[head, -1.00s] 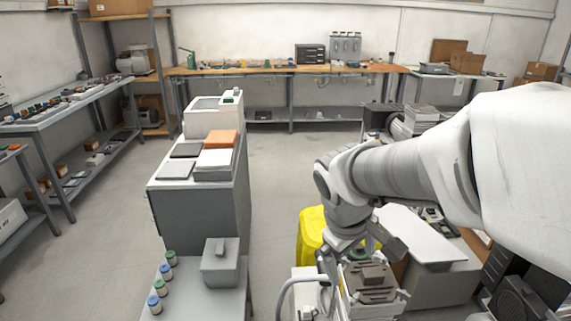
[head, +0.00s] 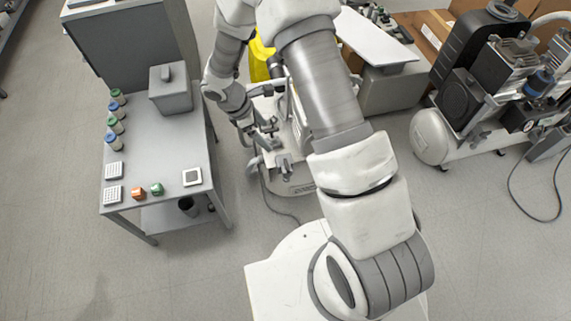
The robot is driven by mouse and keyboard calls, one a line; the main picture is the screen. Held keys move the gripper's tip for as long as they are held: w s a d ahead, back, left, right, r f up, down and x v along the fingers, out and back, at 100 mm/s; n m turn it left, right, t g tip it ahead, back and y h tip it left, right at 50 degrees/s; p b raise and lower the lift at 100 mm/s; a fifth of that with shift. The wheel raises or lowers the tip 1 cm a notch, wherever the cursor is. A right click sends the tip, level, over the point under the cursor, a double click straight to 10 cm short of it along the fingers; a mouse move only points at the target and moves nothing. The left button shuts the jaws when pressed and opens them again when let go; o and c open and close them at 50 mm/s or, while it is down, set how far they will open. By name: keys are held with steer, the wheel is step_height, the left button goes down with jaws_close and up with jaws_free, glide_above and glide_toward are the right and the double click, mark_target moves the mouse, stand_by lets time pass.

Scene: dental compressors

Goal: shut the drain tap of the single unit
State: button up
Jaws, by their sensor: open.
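A white machine (head: 298,178), with dark lettering low on its front, stands on the floor in the middle of the head view, partly hidden by my arm. A compressor with a white tank (head: 432,137), black housings and finned heads stands to the right. I cannot tell from the picture which is the single unit. No drain tap can be made out; it may be hidden or too small. My gripper (head: 264,138) is open, in front of the left part of the white machine. It points down and to the right, and I see nothing between its fingers. I cannot tell whether it touches the machine.
A grey table (head: 160,150) on the left holds a grey box (head: 171,90), several small jars and small blocks. A yellow object (head: 259,60) stands behind my arm. A dark cable (head: 557,190) lies on the floor at right.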

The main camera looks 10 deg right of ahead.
step_height(320, 180, down, 3)
steer(key=b, duration=0.5)
glide_toward(287, 164)
steer(key=shift+n, duration=0.3)
steer(key=x, duration=0.8)
steer(key=shift+f, duration=0.3)
steer(key=c, duration=1.4)
steer(key=shift+o, duration=0.2)
